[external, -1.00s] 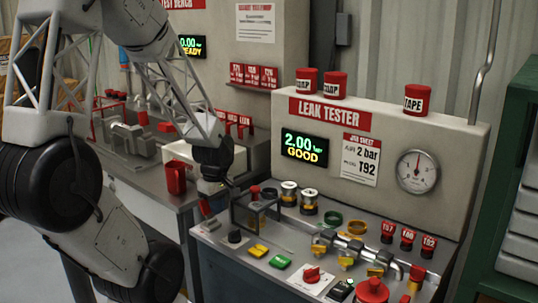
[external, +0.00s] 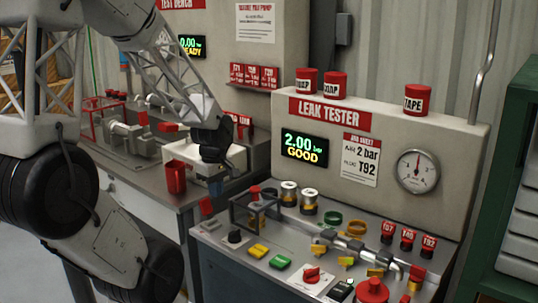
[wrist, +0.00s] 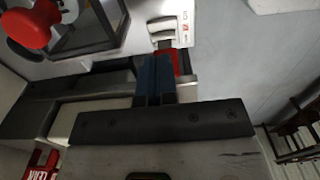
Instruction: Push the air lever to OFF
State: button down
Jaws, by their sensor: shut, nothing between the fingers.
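The red-handled lever (external: 206,206) stands at the left end of the leak tester bench. In the wrist view its red handle (wrist: 184,64) shows just past my fingertips, partly hidden by them, beside a white plate (wrist: 197,18) with small print. My gripper (external: 214,187) is shut and empty, with its blue fingertips pointing down. In the external view it appears above and slightly behind the lever. In the wrist view the fingers (wrist: 156,78) lie close beside the red handle; I cannot tell whether they touch it. The display (external: 304,147) reads 2.00 and GOOD.
A dark-framed guard box (external: 255,212) stands right of the lever, with a red knob (wrist: 30,24) near it in the wrist view. A red bin (external: 176,177) stands left.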

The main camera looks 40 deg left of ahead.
jog(key=shift+r, duration=0.8)
jog(key=s+d+r+m+t, duration=0.1)
jog(key=s+d+r+m, duration=0.1)
jog(key=d+r+m, duration=0.4)
jog(key=s+d+r+m+t, duration=0.1)
jog(key=s+d+r+m, duration=0.2)
jog(key=d+r+m, duration=0.3)
notch_tip(320, 180, up, 6)
jog(key=m, duration=0.6)
jog(key=shift+d+f+t, duration=0.15)
jog(key=shift+d+t, duration=0.15)
jog(key=shift+w+f, duration=0.1)
jog(key=shift+f, duration=0.05)
dwell(1.4)
